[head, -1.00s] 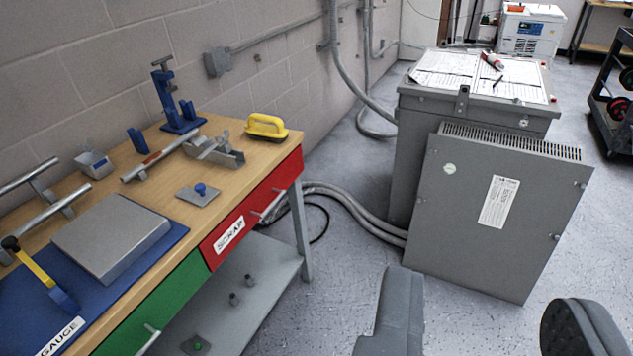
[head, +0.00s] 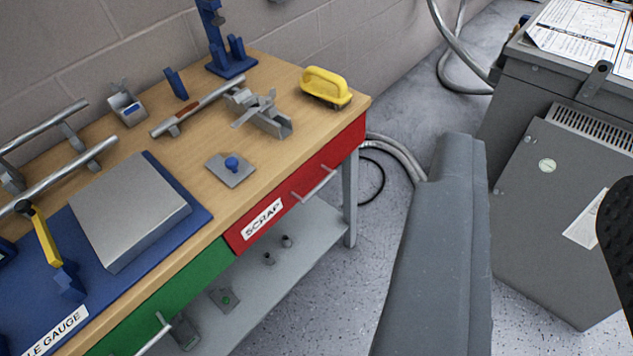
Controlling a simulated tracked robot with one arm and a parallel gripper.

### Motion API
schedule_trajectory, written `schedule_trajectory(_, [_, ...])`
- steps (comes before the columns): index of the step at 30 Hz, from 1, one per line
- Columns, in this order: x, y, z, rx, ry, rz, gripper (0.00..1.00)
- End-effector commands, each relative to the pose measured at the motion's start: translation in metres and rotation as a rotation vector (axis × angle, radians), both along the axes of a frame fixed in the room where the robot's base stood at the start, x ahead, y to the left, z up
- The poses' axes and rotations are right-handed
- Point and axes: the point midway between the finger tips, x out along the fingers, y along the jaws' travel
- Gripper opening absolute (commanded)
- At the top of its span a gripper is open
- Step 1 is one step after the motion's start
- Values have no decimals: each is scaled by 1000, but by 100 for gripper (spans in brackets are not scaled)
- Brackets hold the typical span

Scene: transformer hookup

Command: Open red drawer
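The red drawer (head: 336,163) is in the right part of the wooden workbench front and is closed. It has a white SCRAP label (head: 263,219) and a thin metal bar handle (head: 315,185). My gripper (head: 535,245) shows as two widely separated dark grey fingers at the lower right. It is open and empty. Its left finger stands to the right of the bench leg, apart from the drawer handle. Its right finger is cut off by the picture's right edge.
A green drawer (head: 150,310) sits left of the red one. The bench top (head: 205,200) carries a yellow-handled tool (head: 326,86), a blue knob plate (head: 231,168) and metal fixtures. A lower shelf (head: 270,290) lies beneath. A grey transformer cabinet (head: 545,200) stands at the right.

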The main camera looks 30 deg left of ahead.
Motion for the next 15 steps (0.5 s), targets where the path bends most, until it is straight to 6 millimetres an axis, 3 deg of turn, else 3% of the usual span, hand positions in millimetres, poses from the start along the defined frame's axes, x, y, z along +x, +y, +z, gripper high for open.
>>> schedule_trajectory(5, [3, -1, 0, -7, 0, -1, 32])
schedule_trajectory(8, [17, -4, -2, -49, -5, -9, 32])
schedule_trajectory(11, [48, -6, -10, -146, -9, -20, 32])
schedule_trajectory(15, [106, -16, -27, -355, -28, -23, 32])
